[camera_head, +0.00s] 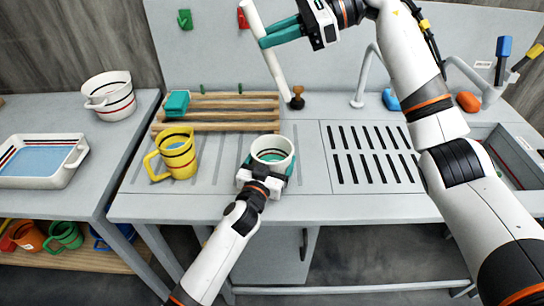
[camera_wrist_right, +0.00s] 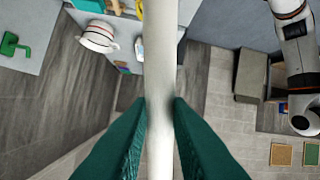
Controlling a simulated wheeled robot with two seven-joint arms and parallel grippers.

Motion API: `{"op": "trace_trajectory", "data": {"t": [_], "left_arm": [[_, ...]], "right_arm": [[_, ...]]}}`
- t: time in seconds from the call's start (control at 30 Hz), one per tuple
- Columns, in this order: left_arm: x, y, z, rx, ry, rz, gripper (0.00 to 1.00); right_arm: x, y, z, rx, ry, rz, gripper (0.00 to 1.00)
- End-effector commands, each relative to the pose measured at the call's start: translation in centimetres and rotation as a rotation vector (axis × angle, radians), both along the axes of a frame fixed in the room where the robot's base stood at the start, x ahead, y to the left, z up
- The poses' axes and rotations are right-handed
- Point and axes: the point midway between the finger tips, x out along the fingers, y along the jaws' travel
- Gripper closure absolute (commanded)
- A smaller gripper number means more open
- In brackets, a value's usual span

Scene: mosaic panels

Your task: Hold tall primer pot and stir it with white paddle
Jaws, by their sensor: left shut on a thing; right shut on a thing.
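The primer pot (camera_head: 272,149) is a white cup with a dark band, upright at the front of the counter. My left gripper (camera_head: 268,172) is shut on it from the front. The white paddle (camera_head: 265,52) is a long white rod, held tilted above and behind the pot, apart from it. My right gripper (camera_head: 284,32) is shut on the upper part of the rod. In the right wrist view the white rod (camera_wrist_right: 160,60) runs between the green fingers (camera_wrist_right: 160,115). The inside of the pot shows a greenish content or lining.
A yellow mug (camera_head: 177,153) stands left of the pot. Behind are a wooden slatted rack (camera_head: 225,108) with a green block (camera_head: 176,103), and a brown stopper-like object (camera_head: 297,98). A slotted drain board (camera_head: 372,155) lies to the right, with a faucet (camera_head: 362,80) behind. A white bucket (camera_head: 109,97) and tray (camera_head: 74,160) stand on the left table.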

Motion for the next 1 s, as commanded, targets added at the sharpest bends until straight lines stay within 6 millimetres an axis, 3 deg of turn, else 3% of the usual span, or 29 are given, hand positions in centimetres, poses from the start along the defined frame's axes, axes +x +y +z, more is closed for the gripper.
{"op": "trace_trajectory", "data": {"t": [0.4,1.0], "left_arm": [[0.0,0.0,0.0,0.001,0.001,0.000,0.49],[0.0,0.0,-0.1,0.002,0.002,0.000,0.49]], "right_arm": [[-3.2,0.7,-6.6,0.124,-0.122,0.072,1.00],[-5.8,2.1,-9.7,0.135,-0.132,0.078,1.00]]}}
